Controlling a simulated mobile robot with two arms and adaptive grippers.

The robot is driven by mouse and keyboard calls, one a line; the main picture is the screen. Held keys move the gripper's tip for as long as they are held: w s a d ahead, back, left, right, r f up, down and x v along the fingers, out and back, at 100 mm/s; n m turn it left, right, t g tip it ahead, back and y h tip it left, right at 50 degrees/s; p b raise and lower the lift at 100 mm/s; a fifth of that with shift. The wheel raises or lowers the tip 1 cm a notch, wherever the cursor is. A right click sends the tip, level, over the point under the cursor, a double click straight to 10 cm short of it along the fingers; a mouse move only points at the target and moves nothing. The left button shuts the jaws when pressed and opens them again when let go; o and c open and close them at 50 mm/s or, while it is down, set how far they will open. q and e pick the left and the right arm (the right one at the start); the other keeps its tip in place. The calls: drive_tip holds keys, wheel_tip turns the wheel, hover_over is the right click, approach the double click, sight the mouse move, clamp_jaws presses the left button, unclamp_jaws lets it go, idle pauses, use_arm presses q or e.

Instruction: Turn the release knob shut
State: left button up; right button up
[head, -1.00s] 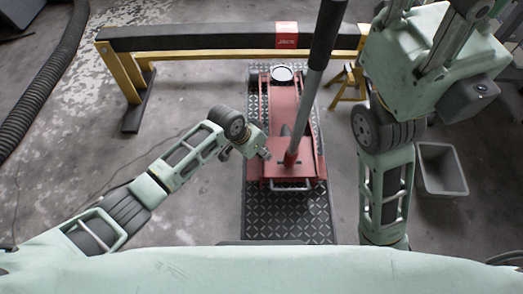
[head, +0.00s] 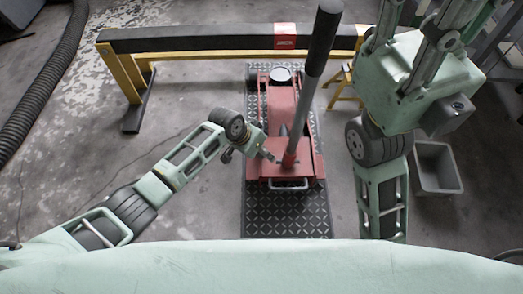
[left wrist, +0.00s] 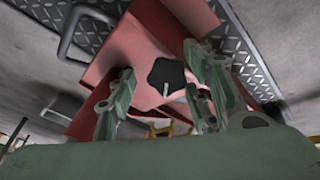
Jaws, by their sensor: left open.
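The release knob (left wrist: 160,72) is a black, roughly five-sided knob with a pale mark, on the red floor jack in the left wrist view. My left gripper (left wrist: 165,100) is open, with one finger on each side of the knob in that view; I cannot tell whether they touch it. In the head view my left gripper (head: 268,155) is at the left side of the red jack (head: 275,112), near the handle's base, and the knob cannot be made out. The jack's handle (head: 314,70) leans up and to the right. My right gripper is not in view.
The jack stands on a dark patterned mat (head: 285,220). A black beam (head: 205,40) on yellow legs stands behind it. A yellow stand (head: 345,88) and a grey bin (head: 438,168) are to the right. The floor left of the mat is mostly clear.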

use_arm(q)
drive_tip(key=shift+a, duration=0.1)
drive_tip(key=shift+a+r, duration=0.2)
drive_tip(key=shift+r, duration=0.3)
drive_tip(key=v, duration=1.1)
drive_tip(key=shift+s, duration=0.1)
